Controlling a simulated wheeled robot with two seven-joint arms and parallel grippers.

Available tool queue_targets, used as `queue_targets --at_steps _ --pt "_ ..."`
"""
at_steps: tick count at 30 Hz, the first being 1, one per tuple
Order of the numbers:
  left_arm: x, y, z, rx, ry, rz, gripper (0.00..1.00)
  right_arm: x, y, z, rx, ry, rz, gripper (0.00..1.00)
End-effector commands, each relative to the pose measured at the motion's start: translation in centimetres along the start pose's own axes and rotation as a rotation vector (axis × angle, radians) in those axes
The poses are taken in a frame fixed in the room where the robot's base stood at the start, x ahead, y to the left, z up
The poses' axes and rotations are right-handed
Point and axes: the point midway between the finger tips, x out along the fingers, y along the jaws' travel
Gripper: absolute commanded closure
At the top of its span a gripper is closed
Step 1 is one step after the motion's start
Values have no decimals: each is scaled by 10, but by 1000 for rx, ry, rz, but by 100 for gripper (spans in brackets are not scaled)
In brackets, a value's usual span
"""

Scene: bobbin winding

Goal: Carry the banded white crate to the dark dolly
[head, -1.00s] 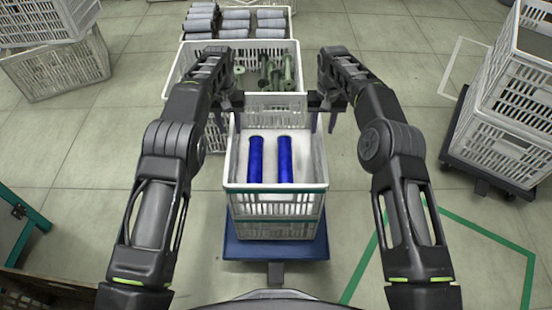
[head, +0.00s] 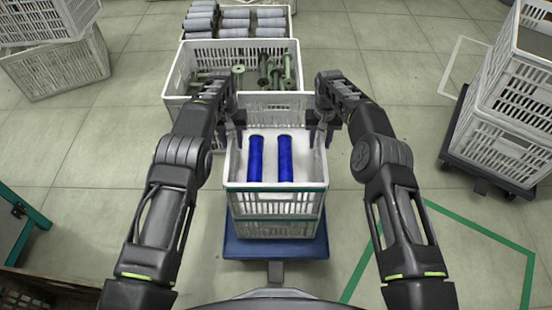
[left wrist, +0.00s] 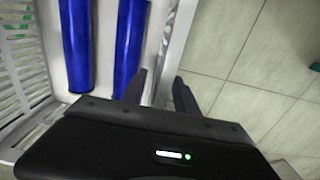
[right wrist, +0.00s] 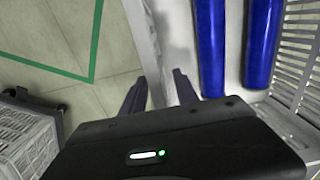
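The banded white crate (head: 276,203) stands on a blue dolly (head: 245,250) in front of me, with a teal band along its near side. Two blue bobbins (head: 256,158) lie in it; they also show in both wrist views. A second teal line lower down may mark another crate beneath. My left gripper (head: 234,126) is at the crate's left wall, and my right gripper (head: 320,127) at its right wall. In the left wrist view (left wrist: 160,90) and right wrist view (right wrist: 160,90), the fingers are apart with the wall between them. The dark dolly (head: 459,158) is at right.
Stacked white crates (head: 500,115) stand on the dark dolly. A white crate of green bobbins (head: 175,82) stands just behind the banded crate, with grey rolls (head: 235,20) further back. A green floor line (head: 480,228) and open floor lie at right.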

Motion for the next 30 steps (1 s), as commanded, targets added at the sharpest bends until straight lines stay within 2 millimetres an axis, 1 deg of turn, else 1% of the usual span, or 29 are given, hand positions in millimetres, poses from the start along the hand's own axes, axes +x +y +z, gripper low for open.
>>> queue_targets --at_steps 1,2,14,15,30 --pt "0 0 0 0 0 0 64 0 0 0 0 0 0 64" --pt "0 0 0 0 0 0 66 0 0 0 0 0 0 66" --pt "0 0 0 0 0 0 99 0 0 0 0 0 0 99" --pt "0 0 0 0 0 0 100 0 0 0 0 0 0 100" --pt "0 0 0 0 0 0 100 0 0 0 0 -1 0 100"
